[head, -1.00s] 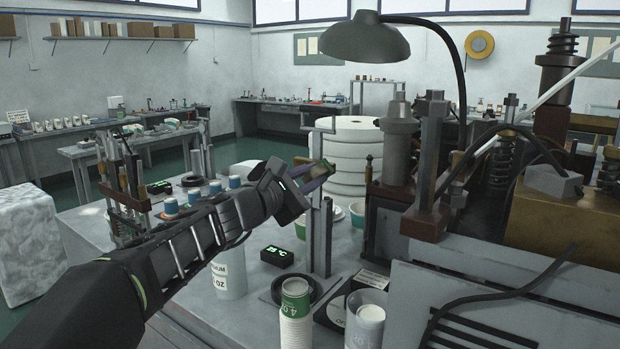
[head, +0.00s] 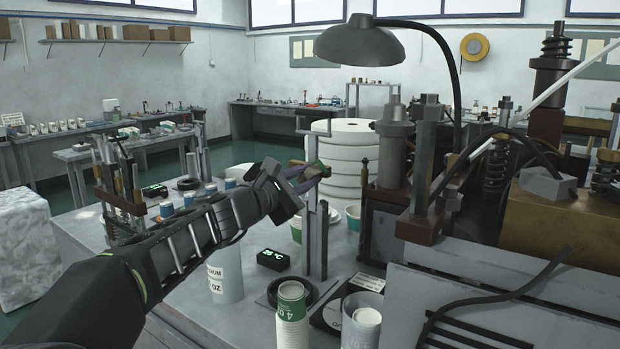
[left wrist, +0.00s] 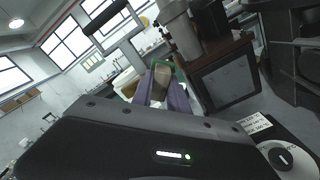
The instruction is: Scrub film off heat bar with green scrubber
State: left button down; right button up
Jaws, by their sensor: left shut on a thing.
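My left gripper (head: 304,180) is shut on the green scrubber (head: 319,167), a small block with green edges and a tan-brown face. It also shows between the purple fingers in the left wrist view (left wrist: 158,77). The gripper holds it above the table, at the upper part of a grey upright stand (head: 323,240) with a short crossbar on top. I cannot tell whether the scrubber touches the post. I cannot tell for sure which part is the heat bar, and no film can be made out. My right gripper is not in view.
A black display reading 25 °C (head: 273,259) stands left of the stand's base. Paper cups (head: 291,312) stand in front. White rolls (head: 345,150) are stacked behind. The machine (head: 392,215) crowds the right side, under a lamp (head: 361,42).

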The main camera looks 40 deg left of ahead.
pick_arm(q)
jog(key=shift+s+a, duration=0.1)
jog(key=shift+a, duration=1.3)
jog(key=shift+a, duration=0.1)
jog(key=a+p, duration=0.1)
jog(key=a, duration=0.2)
jog(key=shift+a, duration=0.4)
jog(key=shift+w+d+b, duration=0.2)
jog(key=shift+d+b, duration=0.6)
jog(key=shift+d, duration=1.3)
jog(key=shift+d+b, duration=0.75)
jog(key=shift+d, duration=1.35)
